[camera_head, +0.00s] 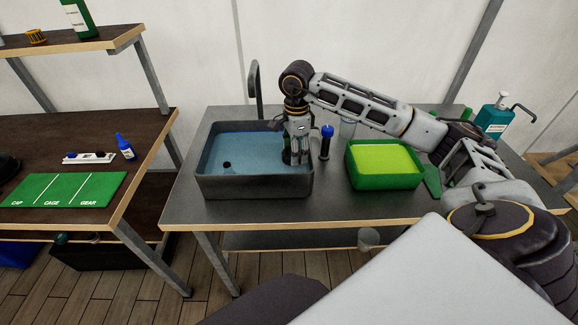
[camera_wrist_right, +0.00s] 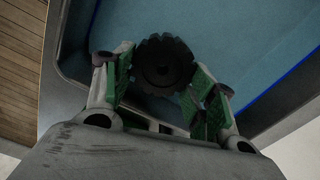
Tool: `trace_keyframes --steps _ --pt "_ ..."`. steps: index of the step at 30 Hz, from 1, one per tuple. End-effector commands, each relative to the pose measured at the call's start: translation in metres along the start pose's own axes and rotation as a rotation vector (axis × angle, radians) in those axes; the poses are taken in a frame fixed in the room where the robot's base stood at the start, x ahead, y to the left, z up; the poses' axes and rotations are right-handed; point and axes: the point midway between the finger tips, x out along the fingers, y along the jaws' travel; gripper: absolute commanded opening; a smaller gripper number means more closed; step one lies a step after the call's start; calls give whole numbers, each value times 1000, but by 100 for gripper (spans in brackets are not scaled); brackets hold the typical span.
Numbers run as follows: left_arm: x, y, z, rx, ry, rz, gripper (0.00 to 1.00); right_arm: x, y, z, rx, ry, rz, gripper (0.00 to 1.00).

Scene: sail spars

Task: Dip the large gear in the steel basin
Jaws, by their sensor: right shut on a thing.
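The grey steel basin (camera_head: 250,187) stands on the left part of the metal table and holds blue liquid (camera_head: 243,150). My right gripper (camera_head: 295,160) points down inside the basin's right end. In the wrist view my right gripper (camera_wrist_right: 165,85) is shut on the dark toothed large gear (camera_wrist_right: 165,62), which sits between its green finger pads. The blue basin floor or liquid lies behind the gear; I cannot tell whether the gear touches the liquid. In the head view the gear is mostly hidden by the fingers. My left gripper is not in view.
A green tray (camera_head: 385,181) of yellow-green liquid stands right of the basin. A dark blue-capped bottle (camera_head: 326,142) stands close beside my gripper. A faucet (camera_head: 255,85) rises behind the basin. A green mat (camera_head: 62,190) marked CAP, CAGE, GEAR lies on the left bench.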

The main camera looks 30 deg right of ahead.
Motion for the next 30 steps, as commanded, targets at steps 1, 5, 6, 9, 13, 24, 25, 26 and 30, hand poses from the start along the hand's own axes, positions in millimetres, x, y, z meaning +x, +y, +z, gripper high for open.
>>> trace_keyframes --steps 1,5,6,9,13,24,25,26,30 --pt "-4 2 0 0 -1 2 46 -5 0 0 0 0 -1 28" --pt "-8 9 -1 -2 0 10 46 -13 0 0 0 -1 -1 28" --pt "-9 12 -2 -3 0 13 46 -16 0 0 0 -1 -1 28" --pt "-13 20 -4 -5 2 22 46 -22 0 0 0 -2 -1 28" --pt "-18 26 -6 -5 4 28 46 -30 0 0 0 -2 -2 28" --pt "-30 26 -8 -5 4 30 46 -52 0 0 0 -1 -1 28" --pt "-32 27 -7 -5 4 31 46 -54 0 0 0 -1 -1 28" --pt "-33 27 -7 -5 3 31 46 -55 0 0 0 -1 -1 28" --pt "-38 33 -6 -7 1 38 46 -64 0 0 0 -1 -2 28"
